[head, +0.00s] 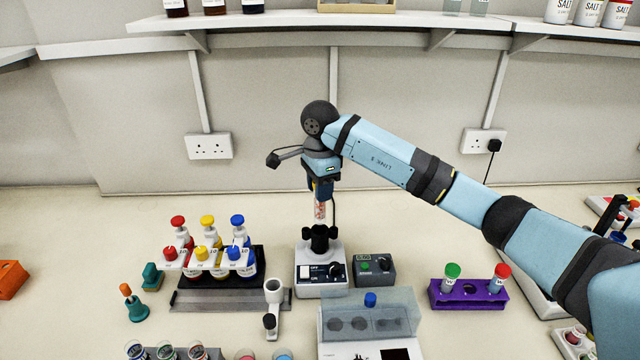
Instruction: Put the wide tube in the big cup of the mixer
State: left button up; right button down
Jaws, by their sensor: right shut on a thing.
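The mixer (321,288) is a white box with a dark front panel and a black cup (320,240) on top. My right gripper (321,196) points down over the mixer and is shut on a clear tube (320,213) with reddish contents, taken to be the wide tube. The tube is upright, and its lower end is at the mouth of the black cup. I cannot tell whether it is just above the rim or slightly inside. The fingers hide the top of the tube. My left gripper is not in view.
A purple rack (468,300) at the right holds green-capped and red-capped tubes with an empty hole between them. A grey control box (375,270) stands beside the mixer. A clear-lidded device (369,318) is in front. A pipette-bottle stand (217,290) is left.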

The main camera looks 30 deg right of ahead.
aim_at(320, 211)
jog(key=shift+f+b, duration=0.75)
jog(key=shift+f, duration=1.1)
jog(key=shift+f+b, duration=0.6)
jog(key=shift+f, duration=0.2)
jog(key=shift+f, duration=0.25)
jog(key=shift+f+b, duration=0.5)
jog(key=shift+b, duration=0.05)
jog(key=c, duration=0.7)
grip_release()
